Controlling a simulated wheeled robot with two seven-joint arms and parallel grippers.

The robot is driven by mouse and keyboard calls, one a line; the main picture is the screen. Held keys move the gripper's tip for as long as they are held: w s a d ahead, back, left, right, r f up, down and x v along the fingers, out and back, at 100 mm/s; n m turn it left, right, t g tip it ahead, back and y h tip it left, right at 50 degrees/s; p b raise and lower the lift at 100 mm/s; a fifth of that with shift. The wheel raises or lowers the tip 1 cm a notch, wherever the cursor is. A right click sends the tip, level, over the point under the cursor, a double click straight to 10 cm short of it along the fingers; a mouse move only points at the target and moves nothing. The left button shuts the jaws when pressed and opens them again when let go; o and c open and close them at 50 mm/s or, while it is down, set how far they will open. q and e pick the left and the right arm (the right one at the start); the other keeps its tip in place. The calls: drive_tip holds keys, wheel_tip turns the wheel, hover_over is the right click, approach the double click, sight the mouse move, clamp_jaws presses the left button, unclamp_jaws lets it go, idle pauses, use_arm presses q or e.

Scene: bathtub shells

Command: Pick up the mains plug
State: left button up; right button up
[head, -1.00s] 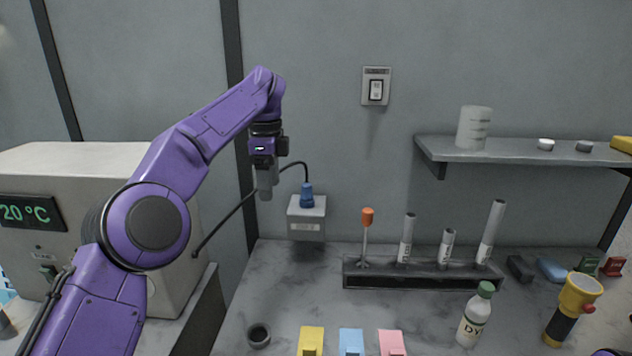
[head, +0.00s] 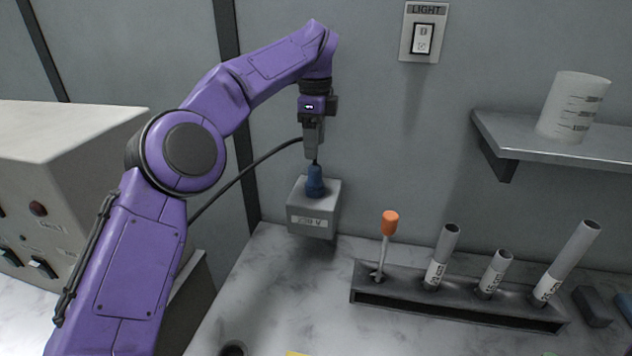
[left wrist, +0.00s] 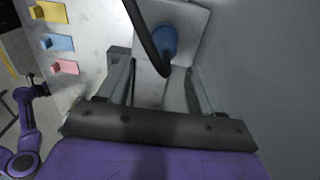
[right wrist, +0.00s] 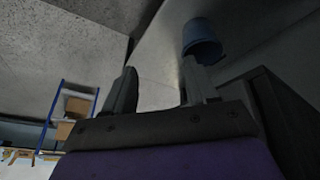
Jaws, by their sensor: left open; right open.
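The blue mains plug (head: 315,182) stands upright in the top of a grey wall socket box (head: 314,221). A dark cable rises from it and runs left behind my arm. My left gripper (head: 314,156) points down just above the plug, open and empty. In the left wrist view the plug (left wrist: 164,40) lies beyond the open fingers (left wrist: 158,72), with the cable crossing in front of it. I cannot tell whether the fingers are beside the cable or around it. My right gripper (right wrist: 158,78) is open and empty in the right wrist view, away from the plug.
A rack (head: 460,304) with an orange-handled screwdriver (head: 389,224) and several tubes stands right of the socket. A shelf (head: 540,138) with a beaker (head: 574,108) is above it. A light switch (head: 423,39) is on the wall. A blue container (right wrist: 202,40) shows near my right gripper.

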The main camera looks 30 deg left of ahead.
sight(315, 165)
use_arm(q)
drive_tip(key=shift+s+f, duration=0.2)
drive_tip(key=shift+f, duration=0.3)
drive_tip(key=f, duration=0.1)
drive_tip(key=w+f, duration=0.1)
drive_tip(key=f, duration=0.3)
drive_tip(key=shift+w+a+f, duration=0.2)
drive_tip(key=shift+w, duration=0.1)
drive_tip(key=shift+s+r, duration=0.2)
drive_tip(key=shift+s, duration=0.1)
drive_tip(key=c, duration=1.2)
